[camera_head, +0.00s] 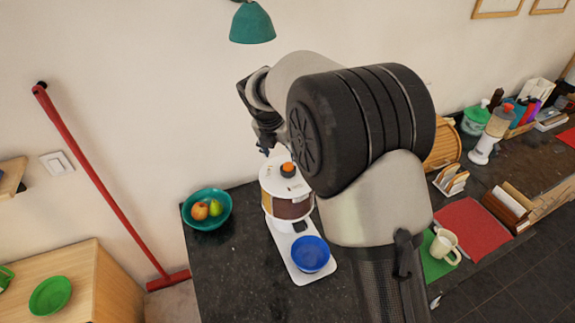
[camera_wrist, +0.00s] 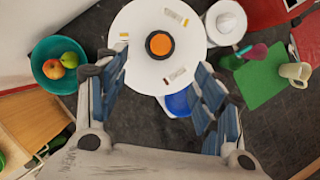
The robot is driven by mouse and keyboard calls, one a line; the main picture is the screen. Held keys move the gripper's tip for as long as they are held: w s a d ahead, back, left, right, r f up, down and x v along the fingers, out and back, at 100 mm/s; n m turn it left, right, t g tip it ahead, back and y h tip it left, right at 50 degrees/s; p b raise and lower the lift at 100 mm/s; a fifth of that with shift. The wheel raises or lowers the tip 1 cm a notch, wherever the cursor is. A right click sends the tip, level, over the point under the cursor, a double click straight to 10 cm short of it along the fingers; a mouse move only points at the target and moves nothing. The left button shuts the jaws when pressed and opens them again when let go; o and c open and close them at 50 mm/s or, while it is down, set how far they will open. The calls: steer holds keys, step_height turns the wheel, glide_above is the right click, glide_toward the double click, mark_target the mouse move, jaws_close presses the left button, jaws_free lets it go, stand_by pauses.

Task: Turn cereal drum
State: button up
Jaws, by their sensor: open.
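The cereal drum (camera_head: 286,190) is a round dispenser with a white lid and a dark front, standing on a white base on the dark counter. An orange knob (camera_head: 288,169) sits at the middle of its lid. A blue bowl (camera_head: 310,255) stands on the base in front of the drum. In the wrist view the white lid (camera_wrist: 133,28) and orange knob (camera_wrist: 160,44) lie beyond my fingers, and part of the blue bowl (camera_wrist: 178,103) shows below. My gripper (camera_wrist: 159,65) is open and empty above the drum, its fingers apart on either side of the knob. My arm partly hides the drum's right side.
A teal bowl (camera_head: 206,223) with fruit stands left of the drum. A teal lamp (camera_head: 252,24) hangs above. At right are a green mat (camera_head: 437,262) with a cream mug (camera_head: 445,246) and a red mat (camera_head: 478,225). A red broom (camera_head: 105,190) leans on the wall.

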mark_target(287, 166)
steer(key=x, duration=1.1)
steer(key=shift+w+d+r, duration=0.1)
steer(key=shift+c, duration=0.4)
jaws_close()
